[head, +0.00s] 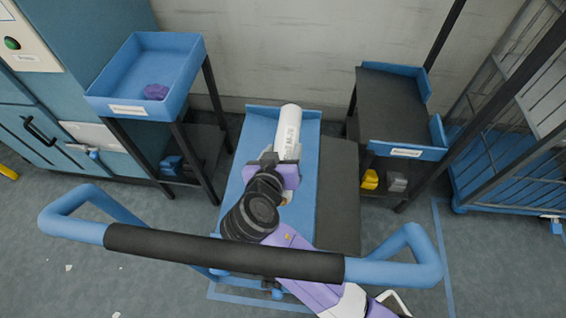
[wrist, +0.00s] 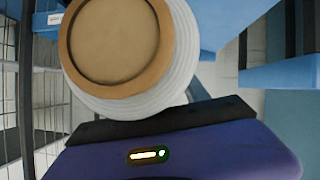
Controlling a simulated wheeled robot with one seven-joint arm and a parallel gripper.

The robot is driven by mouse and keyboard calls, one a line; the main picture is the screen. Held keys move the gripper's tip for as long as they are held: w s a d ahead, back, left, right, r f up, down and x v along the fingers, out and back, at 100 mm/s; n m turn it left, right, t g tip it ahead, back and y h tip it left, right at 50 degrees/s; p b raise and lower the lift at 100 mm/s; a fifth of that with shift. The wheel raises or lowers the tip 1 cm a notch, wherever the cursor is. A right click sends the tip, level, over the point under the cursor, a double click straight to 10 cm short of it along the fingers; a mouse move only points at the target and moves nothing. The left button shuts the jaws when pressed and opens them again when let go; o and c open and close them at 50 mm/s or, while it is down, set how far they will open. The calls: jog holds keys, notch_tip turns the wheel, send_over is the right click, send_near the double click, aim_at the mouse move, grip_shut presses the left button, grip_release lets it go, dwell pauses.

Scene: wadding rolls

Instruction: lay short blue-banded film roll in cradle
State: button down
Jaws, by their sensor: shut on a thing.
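A white film roll (head: 290,122) with dark lettering on its side is held in my gripper (head: 279,158), above the blue bed of the cart. Its far end points toward the wall. In the wrist view the roll (wrist: 180,75) shows a round brown end with pale wound layers around it, close above the dark jaw of my gripper (wrist: 150,122). My gripper is shut on the roll near its near end. I see no blue band on the visible part of the roll. I cannot make out a cradle for certain.
The cart has a blue bed (head: 235,195) and a dark panel (head: 340,190) at its right. A dark shelf with blue lips (head: 395,105) stands right, beside a wire cage (head: 510,120). The cart's handle (head: 220,252) crosses the front.

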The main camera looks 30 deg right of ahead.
jog(key=shift+f+b, duration=0.4)
jog(key=shift+f, duration=1.85)
jog(key=shift+f+b, duration=0.3)
jog(key=shift+f, duration=0.15)
jog(key=shift+f, duration=0.2)
jog(key=c, duration=0.5)
grip_release()
